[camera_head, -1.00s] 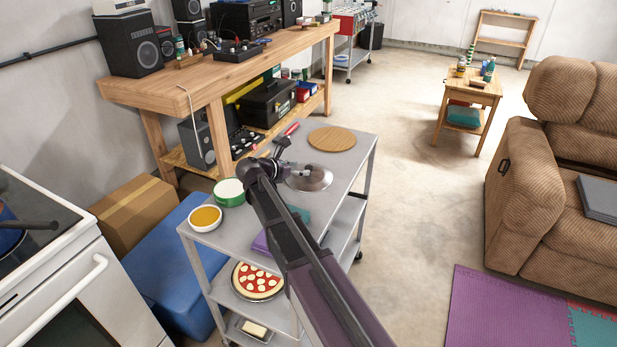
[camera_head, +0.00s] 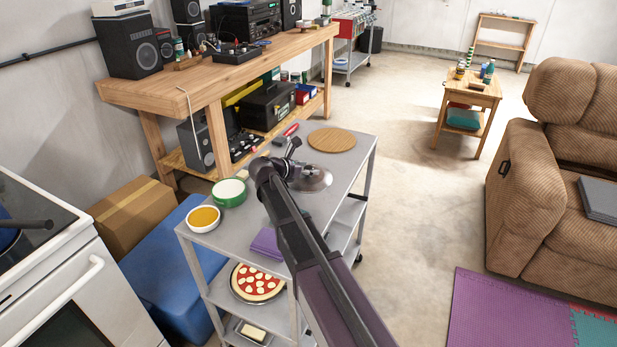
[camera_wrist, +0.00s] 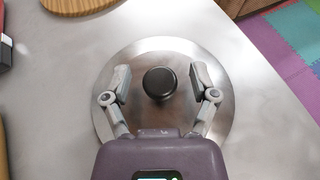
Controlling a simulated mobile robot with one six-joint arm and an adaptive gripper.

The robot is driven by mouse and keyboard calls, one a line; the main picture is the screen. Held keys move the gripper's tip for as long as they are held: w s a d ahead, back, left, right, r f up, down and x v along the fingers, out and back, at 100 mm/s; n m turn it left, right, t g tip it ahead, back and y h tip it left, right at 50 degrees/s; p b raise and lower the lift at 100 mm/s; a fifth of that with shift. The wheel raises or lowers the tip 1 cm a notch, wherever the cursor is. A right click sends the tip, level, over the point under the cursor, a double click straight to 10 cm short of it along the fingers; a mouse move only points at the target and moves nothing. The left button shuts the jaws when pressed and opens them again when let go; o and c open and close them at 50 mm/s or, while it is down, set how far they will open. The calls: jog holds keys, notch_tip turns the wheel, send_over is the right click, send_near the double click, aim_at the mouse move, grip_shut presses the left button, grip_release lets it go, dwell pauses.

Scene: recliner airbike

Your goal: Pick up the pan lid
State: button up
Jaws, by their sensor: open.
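The pan lid (camera_head: 318,180) is a round, shiny metal disc lying flat on the top shelf of a grey metal cart. In the wrist view the lid (camera_wrist: 165,62) fills the middle, with a dark round knob (camera_wrist: 160,82) at its centre. My gripper (camera_wrist: 160,86) is open, with one finger on each side of the knob and a visible gap on both sides. I cannot tell the exact height of the fingertips over the lid. In the head view my gripper (camera_head: 296,168) and arm hide the left part of the lid.
On the cart top (camera_head: 225,237) are a round wooden board (camera_head: 332,140), a red-handled tool (camera_head: 291,129), a green-rimmed bowl (camera_head: 229,192), a bowl of orange contents (camera_head: 203,218) and a purple item (camera_head: 266,243). A pizza (camera_head: 256,283) sits on the lower shelf. A wooden workbench (camera_head: 150,95) stands behind.

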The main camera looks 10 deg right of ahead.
aim_at(308, 167)
grip_shut()
jog(key=shift+r, duration=0.25)
notch_tip(308, 167, up, 4)
jog(key=p, duration=0.4)
jog(key=shift+f, duration=0.1)
jog(key=s, duration=1)
jog(key=s+p, duration=0.1)
jog(key=s, duration=0.5)
jog(key=shift+a+r, duration=0.1)
jog(key=shift+r, duration=0.25)
